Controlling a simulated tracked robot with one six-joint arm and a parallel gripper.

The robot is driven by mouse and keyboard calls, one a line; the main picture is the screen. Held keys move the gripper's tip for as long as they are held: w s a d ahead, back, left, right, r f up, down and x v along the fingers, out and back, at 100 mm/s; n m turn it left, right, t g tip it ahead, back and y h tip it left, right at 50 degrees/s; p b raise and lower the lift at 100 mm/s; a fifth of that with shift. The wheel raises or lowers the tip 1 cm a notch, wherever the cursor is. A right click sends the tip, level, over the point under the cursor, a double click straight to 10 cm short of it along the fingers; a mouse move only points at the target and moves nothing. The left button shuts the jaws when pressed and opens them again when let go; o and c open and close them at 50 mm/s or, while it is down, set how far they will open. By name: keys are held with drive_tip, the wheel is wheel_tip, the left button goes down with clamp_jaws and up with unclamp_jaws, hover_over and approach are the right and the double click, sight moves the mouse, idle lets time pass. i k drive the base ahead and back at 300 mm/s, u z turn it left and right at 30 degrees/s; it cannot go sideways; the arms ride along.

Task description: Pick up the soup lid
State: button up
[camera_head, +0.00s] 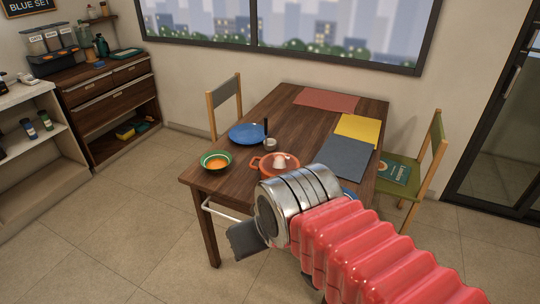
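A round orange-red pot-like piece (263,165) with a side handle sits at the near end of the wooden table. A pale, knob-like piece (281,160) shows on top of it; I cannot tell for sure whether this is the soup lid. A green-rimmed bowl of orange soup (216,161) stands to its left near the table corner, with no lid on it. My gripper (245,240) shows only as a dark grey part below the metal wrist, in front of the table's near edge. Its fingertips are not clear. My arm hides the table's near right part.
The table (240,182) also bears a blue plate (246,134), a small cup (270,144), and red, yellow and grey-blue mats (346,156). Chairs stand at its left and right. A cabinet (110,105) and shelf are at left. The floor at left front is clear.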

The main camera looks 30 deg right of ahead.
sight(266, 169)
drive_tip(key=i, duration=0.95)
drive_tip(key=u, duration=0.05)
